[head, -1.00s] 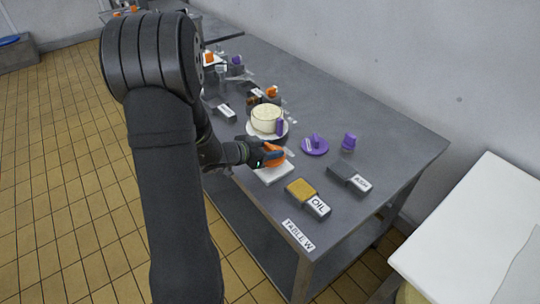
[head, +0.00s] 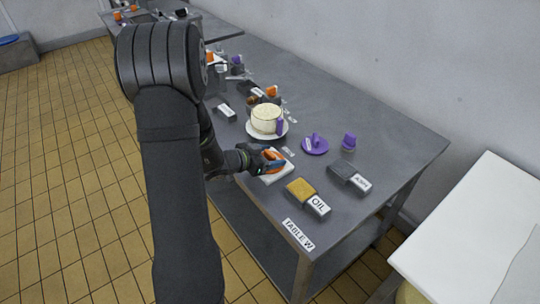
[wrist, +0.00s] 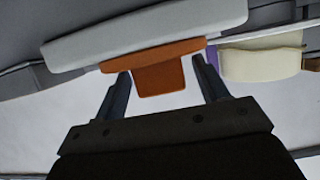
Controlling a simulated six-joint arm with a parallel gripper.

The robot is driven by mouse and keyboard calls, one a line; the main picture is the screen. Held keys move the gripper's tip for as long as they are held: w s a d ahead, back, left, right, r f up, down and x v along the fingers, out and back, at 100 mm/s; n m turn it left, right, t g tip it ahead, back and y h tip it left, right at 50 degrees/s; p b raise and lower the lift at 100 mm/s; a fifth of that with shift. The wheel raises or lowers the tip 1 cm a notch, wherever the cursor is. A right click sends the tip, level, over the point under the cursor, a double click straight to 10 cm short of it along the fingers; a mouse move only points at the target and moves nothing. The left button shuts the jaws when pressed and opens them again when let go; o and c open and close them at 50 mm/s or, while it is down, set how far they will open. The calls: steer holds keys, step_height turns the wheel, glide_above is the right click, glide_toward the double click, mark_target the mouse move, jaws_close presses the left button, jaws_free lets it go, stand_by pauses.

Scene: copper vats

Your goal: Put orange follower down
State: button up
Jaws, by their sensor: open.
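The orange follower (head: 273,154) rests at the white pad (head: 278,173) near the table's front edge. In the wrist view the orange follower (wrist: 158,75) shows a flat rim against the pale slab (wrist: 150,33) and a block-like handle pointing toward me. My gripper (head: 270,162) is at the follower, and the jaws hide part of it in the head view. In the wrist view my gripper (wrist: 163,82) is open, with one finger on each side of the handle and a visible gap at both sides.
A cream pot (head: 266,119) on a white plate stands just behind. A purple lid (head: 315,145) and purple follower (head: 349,141) lie to the right. A yellow sponge-like block (head: 299,189) by the OIL label and a dark block (head: 341,172) are nearby. The table's right rear is clear.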

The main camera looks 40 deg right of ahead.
steer(key=shift+a+r, duration=0.2)
steer(key=shift+r, duration=0.05)
steer(key=v, duration=1.1)
steer(key=shift+a, duration=0.25)
steer(key=shift+d+r, duration=0.1)
steer(key=x, duration=1.2)
steer(key=shift+r, duration=0.75)
